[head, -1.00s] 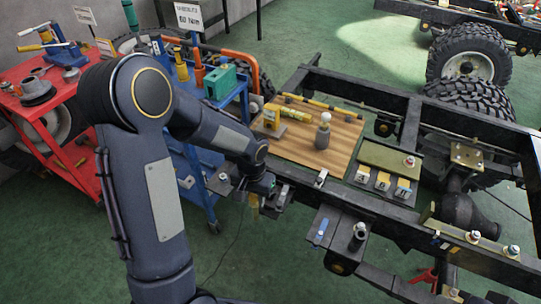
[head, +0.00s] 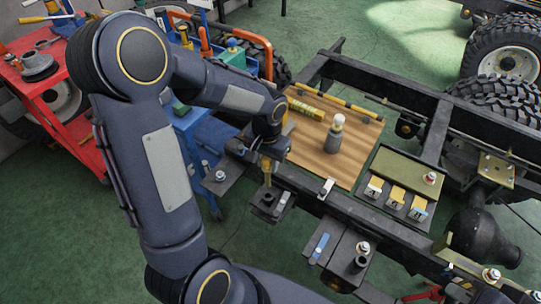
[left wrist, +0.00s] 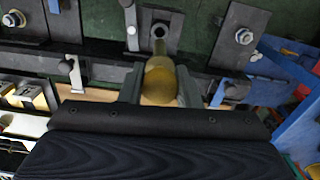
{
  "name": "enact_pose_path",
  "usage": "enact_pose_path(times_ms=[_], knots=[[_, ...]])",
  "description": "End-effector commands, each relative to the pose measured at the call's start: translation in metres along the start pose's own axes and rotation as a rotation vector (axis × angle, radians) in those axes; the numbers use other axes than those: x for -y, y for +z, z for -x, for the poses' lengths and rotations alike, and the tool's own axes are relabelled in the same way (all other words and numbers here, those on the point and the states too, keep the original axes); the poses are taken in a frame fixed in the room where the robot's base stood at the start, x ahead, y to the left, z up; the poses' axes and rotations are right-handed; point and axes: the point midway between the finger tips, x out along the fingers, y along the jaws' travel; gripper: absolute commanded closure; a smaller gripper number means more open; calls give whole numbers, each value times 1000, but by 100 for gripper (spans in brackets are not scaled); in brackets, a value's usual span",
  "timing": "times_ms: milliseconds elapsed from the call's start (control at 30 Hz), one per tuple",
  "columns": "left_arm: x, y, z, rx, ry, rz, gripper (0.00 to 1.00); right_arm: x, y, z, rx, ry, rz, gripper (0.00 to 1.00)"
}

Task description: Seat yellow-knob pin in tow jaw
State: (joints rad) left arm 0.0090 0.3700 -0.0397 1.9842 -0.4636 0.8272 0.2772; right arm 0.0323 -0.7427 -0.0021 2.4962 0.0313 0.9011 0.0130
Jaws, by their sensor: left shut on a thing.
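My left gripper (head: 268,160) is shut on the yellow-knob pin (head: 267,172), which hangs below the fingers in the head view. In the left wrist view the round yellow knob (left wrist: 159,86) sits between the two dark fingers (left wrist: 158,92), with the shank pointing away from the camera. The tow jaw (head: 267,201) appears to be the dark bracket with a round hole on the near frame rail. In the left wrist view that jaw (left wrist: 161,36) lies just beyond the pin's tip. The pin looks above it; I cannot tell whether the tip touches. My right gripper is not in view.
A wooden board (head: 308,148) with a pale-topped bottle (head: 336,133) lies behind the jaw. A dark plate with a bolt (head: 221,176) is left of it, and a bracket with a blue strip (head: 319,247) is right. A blue cart (head: 190,125) stands at left.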

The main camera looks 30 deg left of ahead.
Motion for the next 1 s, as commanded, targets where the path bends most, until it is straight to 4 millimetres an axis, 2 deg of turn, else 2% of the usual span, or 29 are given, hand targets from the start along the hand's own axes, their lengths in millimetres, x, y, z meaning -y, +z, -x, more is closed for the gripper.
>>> enact_pose_path(times_ms=[500,1000], knots=[[0,0,-53,0,0,0,93,-16,18,-36,0,0,0,100],[0,0,-57,-1,0,0,93,-17,19,-38,0,0,0,100]])
